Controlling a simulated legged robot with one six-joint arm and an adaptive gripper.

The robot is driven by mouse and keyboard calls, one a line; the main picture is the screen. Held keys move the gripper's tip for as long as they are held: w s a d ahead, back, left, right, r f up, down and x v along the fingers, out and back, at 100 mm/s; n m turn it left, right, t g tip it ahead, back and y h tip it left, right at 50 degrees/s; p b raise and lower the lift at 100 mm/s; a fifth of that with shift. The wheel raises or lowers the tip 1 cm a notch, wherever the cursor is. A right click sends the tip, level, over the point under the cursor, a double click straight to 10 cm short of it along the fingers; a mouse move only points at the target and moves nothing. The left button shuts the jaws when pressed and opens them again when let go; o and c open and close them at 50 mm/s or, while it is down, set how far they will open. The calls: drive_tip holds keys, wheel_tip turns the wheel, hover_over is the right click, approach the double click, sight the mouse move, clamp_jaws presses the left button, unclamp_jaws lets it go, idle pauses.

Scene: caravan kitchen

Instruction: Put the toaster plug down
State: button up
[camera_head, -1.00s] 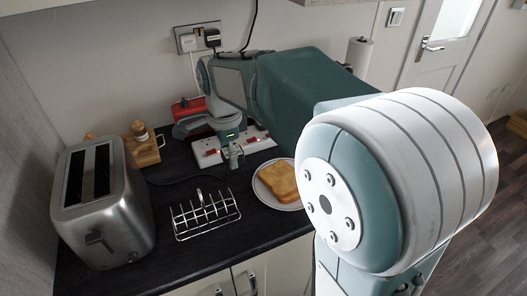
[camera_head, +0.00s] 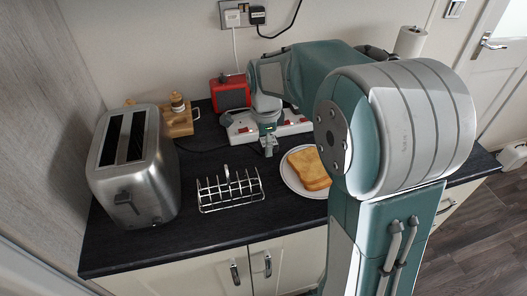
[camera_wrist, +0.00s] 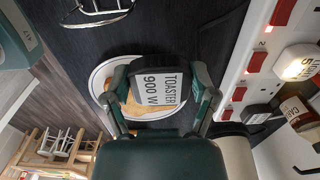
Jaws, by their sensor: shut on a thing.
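My gripper (camera_wrist: 160,95) is shut on the toaster plug (camera_wrist: 150,82), a dark plug with a white label reading "TOASTER 900 W". In the head view my gripper (camera_head: 268,148) is small, just in front of the white power strip (camera_head: 294,128); the plug is hard to make out there. In the wrist view the strip (camera_wrist: 238,62) runs down the right side, apart from the plug, with red switches and one lit switch. The plate (camera_wrist: 98,80) with toast shows behind the plug. The silver toaster (camera_head: 135,170) stands at the left of the counter.
A wire toast rack (camera_head: 230,190) stands at the counter's front. Toast (camera_head: 309,168) lies on the plate to its right. A wooden stand (camera_head: 180,124) with a jar and a red box (camera_head: 230,93) are at the back. Dark counter (camera_head: 205,155) between toaster and strip is mostly clear.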

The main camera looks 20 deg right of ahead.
hover_over(261, 161)
wheel_tip(261, 161, down, 4)
drive_tip(key=shift+f, duration=0.25)
drive_tip(key=shift+d+f, duration=0.1)
drive_tip(key=shift+f, duration=1.35)
drive_tip(key=o, duration=1)
drive_tip(key=shift+f, duration=0.1)
